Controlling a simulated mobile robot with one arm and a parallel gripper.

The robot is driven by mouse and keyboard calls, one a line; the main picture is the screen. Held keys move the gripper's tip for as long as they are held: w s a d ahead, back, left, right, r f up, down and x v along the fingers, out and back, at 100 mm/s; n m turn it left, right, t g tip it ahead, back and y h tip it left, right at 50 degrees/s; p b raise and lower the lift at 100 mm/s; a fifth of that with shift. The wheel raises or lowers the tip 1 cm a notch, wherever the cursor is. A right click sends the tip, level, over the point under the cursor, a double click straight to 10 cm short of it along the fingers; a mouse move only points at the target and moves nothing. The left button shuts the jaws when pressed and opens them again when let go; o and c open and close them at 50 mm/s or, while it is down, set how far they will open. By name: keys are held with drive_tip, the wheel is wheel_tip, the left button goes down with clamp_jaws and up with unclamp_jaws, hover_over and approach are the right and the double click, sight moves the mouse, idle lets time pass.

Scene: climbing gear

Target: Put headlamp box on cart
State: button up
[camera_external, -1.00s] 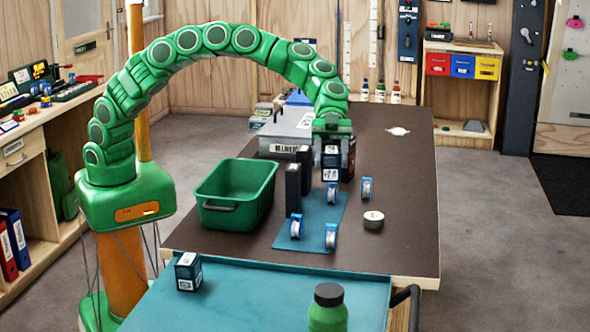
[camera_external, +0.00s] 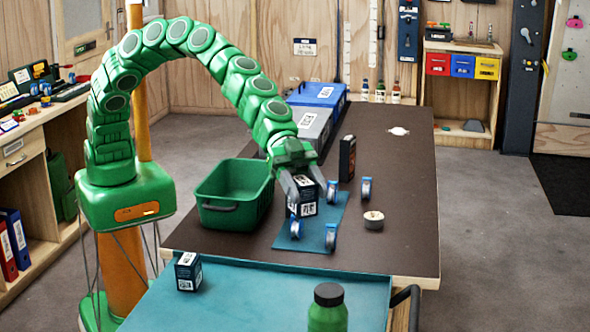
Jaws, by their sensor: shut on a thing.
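My gripper (camera_external: 303,193) is shut on a dark blue box with white labels (camera_external: 302,208), which I take for the headlamp box. The box is held over the teal mat (camera_external: 296,243) on the brown table; I cannot tell whether it touches the mat. The teal-topped cart (camera_external: 262,297) stands in front of the table. A similar dark box with a white label (camera_external: 188,271) stands on the cart's left part.
A green bottle (camera_external: 328,312) stands at the cart's front. A green bin (camera_external: 232,196) is left of my gripper. Blue-and-white rolls (camera_external: 331,236), a tape roll (camera_external: 373,220) and a black box (camera_external: 347,158) stand to the right. The cart's middle is clear.

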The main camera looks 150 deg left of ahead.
drive_tip(key=shift+s+d+f+n+y, duration=1.2)
drive_tip(key=shift+d+n+y, duration=1.65)
drive_tip(key=shift+d, duration=4.8)
drive_tip(key=s+d+r+n+g+y, duration=0.1)
drive_tip(key=s+d+n+g+y, duration=0.15)
drive_tip(key=s+d, duration=0.45)
drive_tip(key=s+d+n+g+y, duration=0.1)
drive_tip(key=s+d+n+y, duration=0.25)
drive_tip(key=s, duration=0.65)
drive_tip(key=shift+m+h, duration=0.45)
drive_tip(key=shift+w+d+f, duration=0.25)
drive_tip(key=shift+w+f, duration=2)
drive_tip(key=shift+f, duration=0.25)
drive_tip(key=shift+w+d+f, duration=0.2)
drive_tip(key=shift+w+f, duration=2.1)
drive_tip(key=shift+f, duration=0.25)
drive_tip(key=shift+w+d+f, duration=0.25)
drive_tip(key=shift+w+f, duration=2)
drive_tip(key=shift+f, duration=1.6)
